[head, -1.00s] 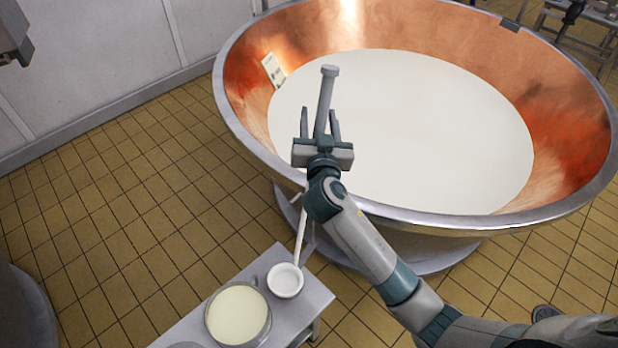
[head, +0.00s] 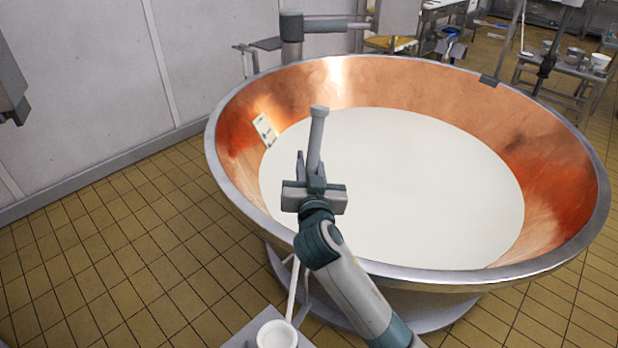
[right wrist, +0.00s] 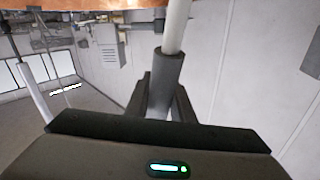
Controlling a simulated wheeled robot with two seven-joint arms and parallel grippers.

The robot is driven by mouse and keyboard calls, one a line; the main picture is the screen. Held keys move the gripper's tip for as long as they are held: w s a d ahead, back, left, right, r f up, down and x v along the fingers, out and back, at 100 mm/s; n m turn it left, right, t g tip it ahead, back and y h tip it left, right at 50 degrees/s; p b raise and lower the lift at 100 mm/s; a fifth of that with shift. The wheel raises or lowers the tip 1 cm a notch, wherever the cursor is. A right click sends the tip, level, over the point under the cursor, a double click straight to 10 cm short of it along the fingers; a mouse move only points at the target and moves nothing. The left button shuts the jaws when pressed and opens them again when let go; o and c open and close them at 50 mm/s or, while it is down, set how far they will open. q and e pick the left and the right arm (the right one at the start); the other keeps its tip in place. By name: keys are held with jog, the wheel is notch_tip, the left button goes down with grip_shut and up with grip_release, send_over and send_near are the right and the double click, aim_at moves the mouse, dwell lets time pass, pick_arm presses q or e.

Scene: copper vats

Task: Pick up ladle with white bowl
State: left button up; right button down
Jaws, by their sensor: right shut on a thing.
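The ladle's white bowl (head: 277,336) shows at the bottom of the head view, partly cut off by the frame's edge. A thin white shaft (head: 292,290) runs up from it and passes behind my right arm. My right gripper (head: 309,178) is shut on the ladle's grey handle (head: 318,130), whose capped end stands up above the fingers. In the right wrist view, the grey handle (right wrist: 166,72) sits between the fingers, with the white shaft beyond it. I cannot tell whether the bowl touches the table beneath it. My left gripper is not in view.
A large copper vat (head: 375,85) full of white liquid (head: 420,190) stands close ahead, its near rim behind my right arm. A grey table (head: 240,338) is under the ladle's bowl. Tiled floor (head: 110,230) is open at left. Tables with utensils stand at the far right.

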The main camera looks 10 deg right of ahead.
notch_tip(320, 180, up, 5)
jog(key=shift+r+b, duration=0.1)
jog(key=shift+b, duration=0.25)
dwell(0.4)
notch_tip(320, 180, up, 7)
jog(key=p, duration=0.6)
dwell(0.4)
